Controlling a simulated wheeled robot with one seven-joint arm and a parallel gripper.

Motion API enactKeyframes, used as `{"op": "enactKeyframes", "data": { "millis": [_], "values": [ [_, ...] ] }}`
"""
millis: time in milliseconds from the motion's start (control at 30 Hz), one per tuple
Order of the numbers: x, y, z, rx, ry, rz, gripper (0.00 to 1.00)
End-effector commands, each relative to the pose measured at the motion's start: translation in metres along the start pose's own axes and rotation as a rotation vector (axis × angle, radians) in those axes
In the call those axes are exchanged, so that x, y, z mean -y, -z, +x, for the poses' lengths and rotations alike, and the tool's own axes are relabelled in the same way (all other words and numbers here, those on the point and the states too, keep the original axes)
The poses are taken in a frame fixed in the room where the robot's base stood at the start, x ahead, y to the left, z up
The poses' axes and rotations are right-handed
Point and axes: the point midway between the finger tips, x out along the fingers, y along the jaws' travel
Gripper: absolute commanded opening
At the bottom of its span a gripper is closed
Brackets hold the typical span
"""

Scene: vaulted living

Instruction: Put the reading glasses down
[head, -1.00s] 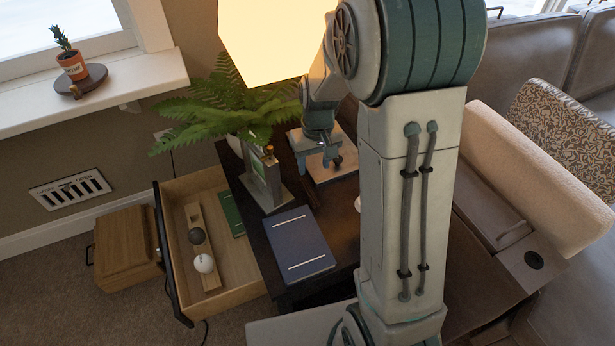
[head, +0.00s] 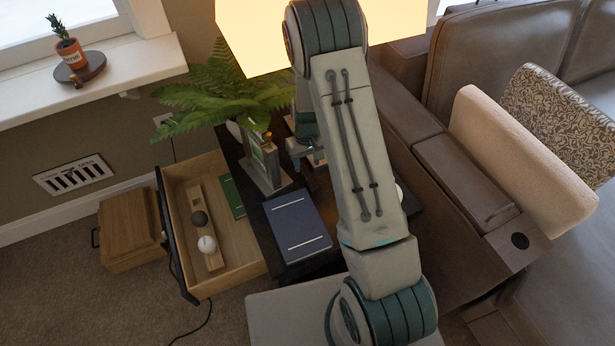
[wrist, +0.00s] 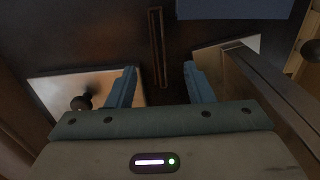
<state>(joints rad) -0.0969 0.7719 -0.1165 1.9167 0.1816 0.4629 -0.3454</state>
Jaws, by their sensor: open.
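A slim, long brown thing (wrist: 157,47) lies on the dark table top in the wrist view, just beyond the fingertips and roughly in line with the gap between them. It may be the folded reading glasses, but the picture is too dark to be sure. My gripper (wrist: 160,78) is open, with nothing between its two blue fingers. In the head view my gripper (head: 306,158) is over the table behind the blue book, partly hidden by my arm. No glasses can be made out in the head view.
A blue book (head: 296,226) lies at the table's front left. A metal-framed stand (head: 265,165) and a fern (head: 215,95) are beside my gripper. An open drawer (head: 240,262) holds a green book (head: 232,197) and two balls on a wooden strip. A sofa (head: 405,125) stands right.

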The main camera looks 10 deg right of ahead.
Motion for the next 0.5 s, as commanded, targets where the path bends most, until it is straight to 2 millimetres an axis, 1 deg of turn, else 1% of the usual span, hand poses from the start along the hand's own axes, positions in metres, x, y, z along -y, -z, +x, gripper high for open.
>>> {"op": "enactKeyframes", "data": {
  "millis": [167,367,500],
  "values": [
    [0.0,-0.002,0.011,0.002,0.001,0.0,0.47],
    [-0.002,-0.013,0.04,0.005,0.001,0.0,0.47],
    [-0.002,-0.011,0.055,0.002,0.001,0.0,0.47]
  ]
}}
